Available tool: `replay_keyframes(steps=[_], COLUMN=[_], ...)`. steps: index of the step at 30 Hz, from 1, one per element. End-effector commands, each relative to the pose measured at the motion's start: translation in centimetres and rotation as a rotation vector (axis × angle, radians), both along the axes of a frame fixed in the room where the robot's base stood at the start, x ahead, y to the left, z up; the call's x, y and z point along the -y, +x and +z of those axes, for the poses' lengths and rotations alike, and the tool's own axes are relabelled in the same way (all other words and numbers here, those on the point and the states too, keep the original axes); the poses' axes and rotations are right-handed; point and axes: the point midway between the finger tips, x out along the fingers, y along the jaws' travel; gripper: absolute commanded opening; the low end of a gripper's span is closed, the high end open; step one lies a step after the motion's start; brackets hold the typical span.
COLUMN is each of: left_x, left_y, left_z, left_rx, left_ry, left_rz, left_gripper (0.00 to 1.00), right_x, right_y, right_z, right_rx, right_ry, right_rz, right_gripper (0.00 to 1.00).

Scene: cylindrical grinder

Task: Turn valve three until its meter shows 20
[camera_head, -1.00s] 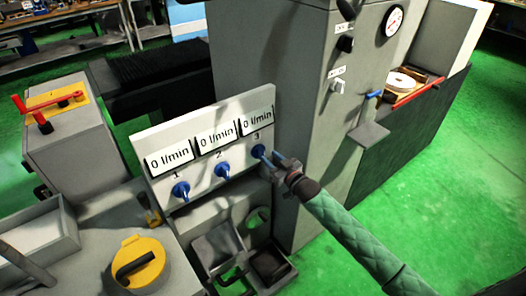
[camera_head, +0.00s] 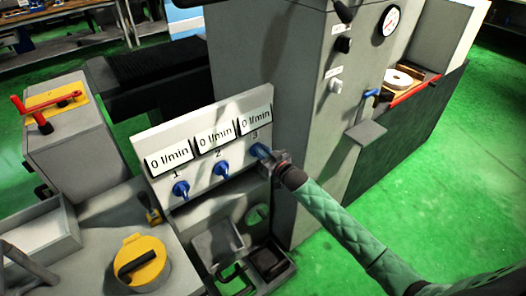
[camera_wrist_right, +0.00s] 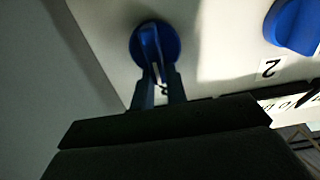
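Valve three (camera_head: 260,151) is a blue knob with a raised handle, on the sloped panel under the number 3. Its meter (camera_head: 255,121) reads 0 l/min. My right gripper (camera_head: 268,156) is at valve three, its arm coming in from the lower right. In the right wrist view, the two dark fingers (camera_wrist_right: 161,75) reach up to the blue knob (camera_wrist_right: 155,42), one on either side of the lower end of its handle. A narrow gap shows between them; whether they press on the handle cannot be told. My left gripper is not in view.
Valve two (camera_head: 221,170) and valve one (camera_head: 181,190) sit to the left on the same panel (camera_head: 150,142), and their meters also read 0 l/min. The tall grey machine cabinet (camera_head: 285,75) stands close behind the right gripper. Green floor (camera_head: 440,180) is clear at right.

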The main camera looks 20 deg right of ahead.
Motion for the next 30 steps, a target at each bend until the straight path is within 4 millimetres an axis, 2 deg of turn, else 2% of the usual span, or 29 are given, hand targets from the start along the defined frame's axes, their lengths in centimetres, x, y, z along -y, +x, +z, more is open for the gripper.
replay_keyframes(steps=[8,14,19,22,30], left_x=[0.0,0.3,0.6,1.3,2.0], left_y=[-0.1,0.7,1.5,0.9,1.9], left_z=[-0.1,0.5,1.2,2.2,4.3], left_rx=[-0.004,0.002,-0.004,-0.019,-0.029], left_ry=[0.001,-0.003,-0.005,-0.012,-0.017], left_rz=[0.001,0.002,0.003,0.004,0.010], left_gripper=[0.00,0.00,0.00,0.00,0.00], right_x=[0.0,-0.2,-0.6,-0.8,-1.3], right_y=[0.0,-0.1,-0.2,-0.3,-0.5], right_z=[0.0,-0.1,-0.2,-0.3,-0.6], right_rx=[0.006,0.034,0.078,0.109,0.197], right_ry=[-0.018,-0.095,-0.213,-0.299,-0.540], right_rz=[0.000,0.000,0.000,0.001,0.000], right_gripper=[0.00,0.00,0.00,0.00,0.00])
